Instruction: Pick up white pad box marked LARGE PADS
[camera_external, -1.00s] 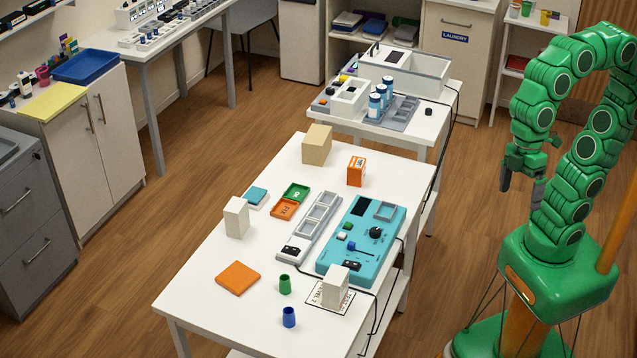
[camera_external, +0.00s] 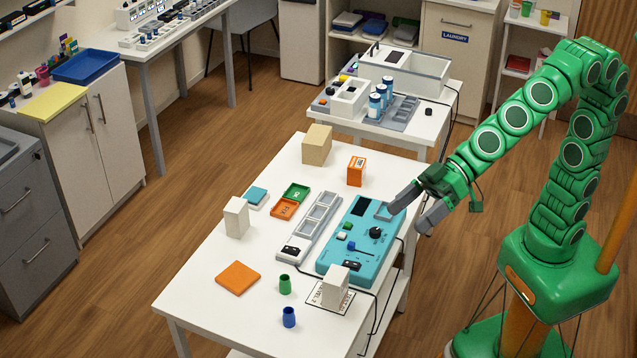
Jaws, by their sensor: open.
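Two upright white boxes stand on the white table (camera_external: 196,300). One white box (camera_external: 236,217) is at the table's left edge. The other white box (camera_external: 336,285) is near the front right, on a printed paper sheet (camera_external: 316,296). No LARGE PADS marking is readable on either, so I cannot tell which one it names. My gripper (camera_external: 408,216) is open and empty, its grey fingers apart at the table's right edge, by the teal panel. It is up and right of the front white box and far right of the left one.
The teal panel (camera_external: 345,262) and a grey tray strip (camera_external: 308,228) fill the table's middle. An orange box (camera_external: 357,171), a tan block (camera_external: 316,145), an orange square (camera_external: 238,278), a green cup (camera_external: 285,284) and a blue cup (camera_external: 289,317) stand around them. A black cable runs along the right edge.

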